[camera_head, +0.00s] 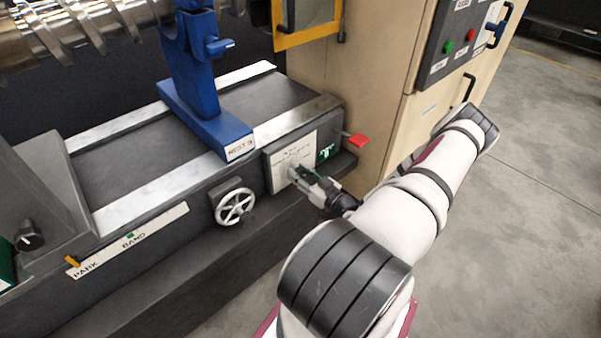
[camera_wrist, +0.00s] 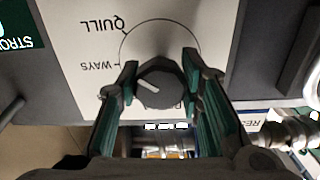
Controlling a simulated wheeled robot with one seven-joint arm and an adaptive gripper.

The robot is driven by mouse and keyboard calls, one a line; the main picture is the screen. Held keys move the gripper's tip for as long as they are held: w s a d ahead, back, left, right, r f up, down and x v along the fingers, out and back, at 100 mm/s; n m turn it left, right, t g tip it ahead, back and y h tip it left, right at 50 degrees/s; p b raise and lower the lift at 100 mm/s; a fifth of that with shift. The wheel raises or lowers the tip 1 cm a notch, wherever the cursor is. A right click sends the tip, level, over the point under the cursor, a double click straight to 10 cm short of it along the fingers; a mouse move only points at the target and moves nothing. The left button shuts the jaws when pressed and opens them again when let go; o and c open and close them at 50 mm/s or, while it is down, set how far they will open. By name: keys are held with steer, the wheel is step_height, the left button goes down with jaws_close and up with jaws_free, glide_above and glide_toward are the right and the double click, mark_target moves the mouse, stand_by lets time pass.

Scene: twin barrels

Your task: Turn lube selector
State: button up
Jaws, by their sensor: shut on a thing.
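The lube selector is a dark grey knob (camera_wrist: 160,84) with a white pointer line, in the middle of a white label plate (camera_wrist: 85,40) in the wrist view. The plate reads QUILL and WAYS, upside down there, beside a thin arc; lower lettering is mostly hidden. The pointer line lies toward the left, roughly on the WAYS side. My gripper (camera_wrist: 160,77) is shut on the knob, one green-lined finger on each side. In the head view my gripper (camera_head: 296,174) is at the white plate (camera_head: 292,152) on the machine's front; it hides the knob.
A red lever (camera_head: 356,139) sticks out just right of the plate. A handwheel (camera_head: 235,207) is to its left. A blue stand (camera_head: 205,115) marked NEST 3 stands on the bed above. A beige cabinet (camera_head: 375,75) rises behind; open floor (camera_head: 530,200) lies right.

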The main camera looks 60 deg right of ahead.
steer(key=shift+m, duration=0.8)
steer(key=o, duration=1.2)
steer(key=shift+c, duration=0.2)
steer(key=shift+s, duration=0.1)
steer(key=v, duration=1.2)
